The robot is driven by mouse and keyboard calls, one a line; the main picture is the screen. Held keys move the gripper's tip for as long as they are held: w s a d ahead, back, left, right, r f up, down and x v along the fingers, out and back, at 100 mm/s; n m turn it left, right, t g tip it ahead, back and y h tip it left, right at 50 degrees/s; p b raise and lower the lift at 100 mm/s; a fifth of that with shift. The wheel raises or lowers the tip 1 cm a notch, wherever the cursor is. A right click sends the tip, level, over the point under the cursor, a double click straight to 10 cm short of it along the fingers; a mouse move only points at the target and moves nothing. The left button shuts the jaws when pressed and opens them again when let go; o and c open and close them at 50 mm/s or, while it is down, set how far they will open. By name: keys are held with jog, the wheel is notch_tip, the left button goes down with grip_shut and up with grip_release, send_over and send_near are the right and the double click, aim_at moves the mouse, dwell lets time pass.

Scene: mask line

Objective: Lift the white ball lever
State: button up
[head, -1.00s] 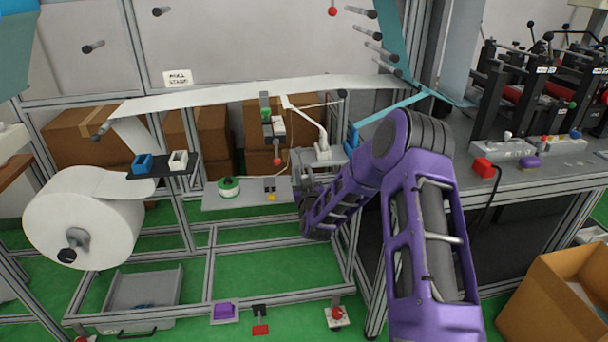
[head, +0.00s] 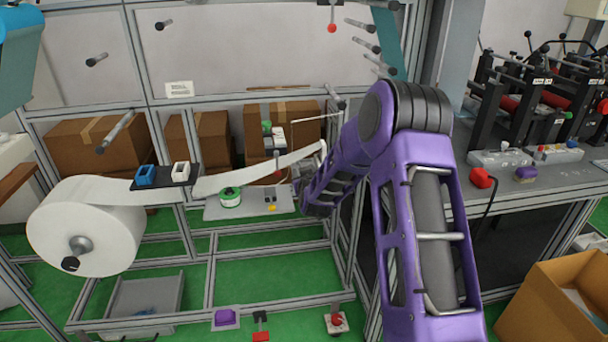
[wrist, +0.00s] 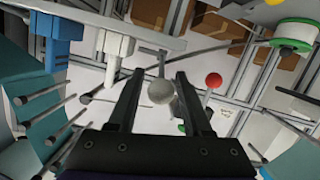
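The white ball (wrist: 160,92) of a lever sits between the two fingers of my gripper (wrist: 160,78) in the wrist view. A thin stem runs from the ball to a small crossbar. The fingers stand apart on both sides of the ball, with a narrow gap visible on each side, so the gripper looks open around it. In the head view my purple arm reaches to the middle of the frame; my fingers and the white ball cannot be made out there.
A red ball knob (wrist: 213,80) is just right of my right finger. A green-and-white spool (wrist: 293,35) and blue and white blocks (wrist: 62,40) are nearby.

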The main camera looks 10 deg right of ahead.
jog(key=shift+s+f, duration=0.1)
jog(key=v, duration=1.7)
jog(key=shift+s, duration=0.15)
